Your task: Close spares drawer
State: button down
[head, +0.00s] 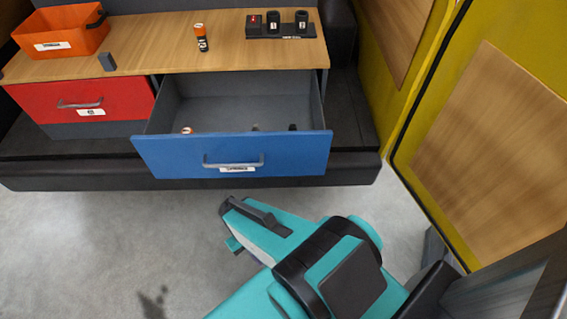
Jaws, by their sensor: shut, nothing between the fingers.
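The drawer with the blue front (290,150) is pulled well out from under the wooden worktop in the head view. It has a grey handle and a small white label that I cannot read. Several small items lie inside, partly hidden by the front panel; one is orange and white (187,130). Which drawer is the spares drawer I cannot tell from the label. My gripper (229,222) is shut and empty, in front of and below the blue drawer front, apart from it. Its fingers are seen only partly.
A red drawer (110,98), shut, sits to the left. On the worktop (165,52) stand an orange bin (62,38), an orange-and-black canister (202,40) and a black charger (280,34). A yellow wood-panelled door (480,130) bounds the right. Grey floor (80,240) is free at left.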

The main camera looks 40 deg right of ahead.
aim_at(238, 117)
jog(key=z, duration=0.05)
jog(key=k, duration=1.6)
jog(key=u, duration=1.1)
jog(key=i, duration=1)
jog(key=u, duration=0.1)
